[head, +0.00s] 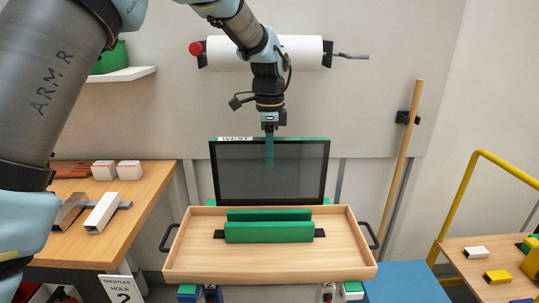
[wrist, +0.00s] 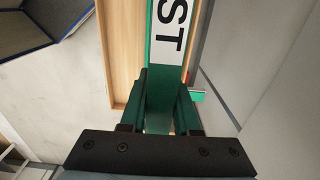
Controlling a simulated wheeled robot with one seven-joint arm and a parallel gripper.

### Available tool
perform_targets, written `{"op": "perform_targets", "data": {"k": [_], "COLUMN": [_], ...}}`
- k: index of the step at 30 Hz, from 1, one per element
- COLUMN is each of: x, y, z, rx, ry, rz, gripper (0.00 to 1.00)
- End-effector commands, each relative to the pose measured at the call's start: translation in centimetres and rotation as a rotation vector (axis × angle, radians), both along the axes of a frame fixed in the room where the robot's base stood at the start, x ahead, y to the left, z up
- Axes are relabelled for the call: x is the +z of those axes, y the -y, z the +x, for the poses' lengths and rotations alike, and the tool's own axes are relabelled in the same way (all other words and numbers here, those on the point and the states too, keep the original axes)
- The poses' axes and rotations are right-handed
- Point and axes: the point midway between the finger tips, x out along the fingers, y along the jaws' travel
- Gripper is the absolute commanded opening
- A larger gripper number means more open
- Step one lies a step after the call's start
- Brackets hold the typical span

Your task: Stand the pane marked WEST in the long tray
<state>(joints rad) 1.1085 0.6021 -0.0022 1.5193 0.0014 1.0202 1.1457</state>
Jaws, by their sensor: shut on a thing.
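The pane marked WEST (head: 300,172) is a dark glazed panel with a black border and a green top edge bearing a white label. My gripper (head: 269,150) is shut on its top edge near the middle, and the pane hangs upright. The long tray (head: 190,259) is shallow pale wood with black side handles and two parallel green rails (head: 268,232) inside. The pane's lower edge appears by the tray's back wall; I cannot tell its exact height or depth there.
A wooden bench (head: 140,203) with metal channels stands left. A yellow rail (head: 463,190) and small table (head: 462,262) with blocks stand right. A blue surface (head: 405,284) lies right of the tray. A paper roll (head: 295,51) hangs behind my arm; a wooden pole (head: 407,150) leans right.

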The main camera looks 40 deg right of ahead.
Motion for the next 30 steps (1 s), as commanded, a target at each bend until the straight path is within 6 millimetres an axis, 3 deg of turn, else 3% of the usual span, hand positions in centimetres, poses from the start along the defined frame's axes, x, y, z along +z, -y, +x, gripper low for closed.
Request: {"op": "perform_targets", "data": {"k": [16, 30], "x": [0.4, -2.8], "y": [0.0, 0.0], "z": [0.1, 0.1], "rx": [-0.001, 0.001], "ry": [0.002, 0.001], "rz": [-0.003, -0.003], "gripper": [0.00, 0.00]}}
